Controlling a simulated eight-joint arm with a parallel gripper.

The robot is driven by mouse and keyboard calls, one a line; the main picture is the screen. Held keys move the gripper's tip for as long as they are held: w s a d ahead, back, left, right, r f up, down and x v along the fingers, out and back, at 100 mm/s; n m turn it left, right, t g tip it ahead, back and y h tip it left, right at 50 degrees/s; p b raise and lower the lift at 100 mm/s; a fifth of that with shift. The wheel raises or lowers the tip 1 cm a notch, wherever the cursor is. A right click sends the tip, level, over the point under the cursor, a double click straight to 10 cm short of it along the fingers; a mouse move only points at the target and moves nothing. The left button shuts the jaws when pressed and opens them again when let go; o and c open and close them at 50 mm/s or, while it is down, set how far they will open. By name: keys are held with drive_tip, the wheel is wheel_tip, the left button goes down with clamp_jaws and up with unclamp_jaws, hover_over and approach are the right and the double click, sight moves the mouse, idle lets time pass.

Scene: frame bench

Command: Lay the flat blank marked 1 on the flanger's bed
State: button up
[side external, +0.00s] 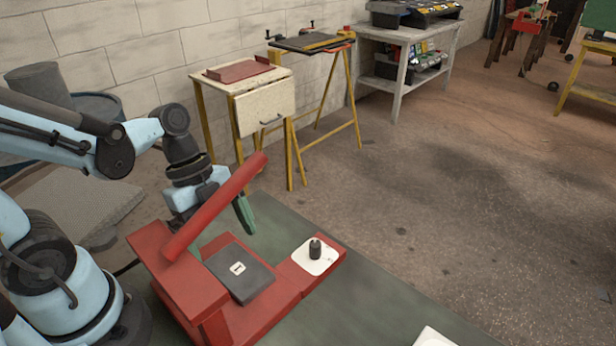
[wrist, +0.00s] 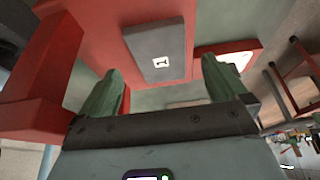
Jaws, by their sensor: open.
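The flat blank marked 1 (side external: 252,283) is a dark grey plate with a white label. It lies flat on the red bed of the flanger (side external: 285,298). The blank also shows in the wrist view (wrist: 158,48), beyond my fingertips, with red bed around it. My gripper (side external: 243,214) is behind the flanger's raised red bar, which hides part of it. In the wrist view my gripper (wrist: 162,70) has its two green fingers wide apart with nothing between them, clear of the blank.
The red bar (side external: 215,207) slopes up between the camera and my wrist. A white plate with a black knob (side external: 315,249) sits on the flanger's right part. A white item (side external: 435,338) is cut off at the bottom edge. The green bench top (side external: 390,305) is clear to the right.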

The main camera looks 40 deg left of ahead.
sight(234, 265)
drive_tip(key=v, duration=0.8)
drive_tip(key=shift+r, duration=0.2)
drive_tip(key=shift+a, duration=0.1)
drive_tip(key=shift+f, duration=0.1)
drive_tip(key=shift+x, duration=5.85)
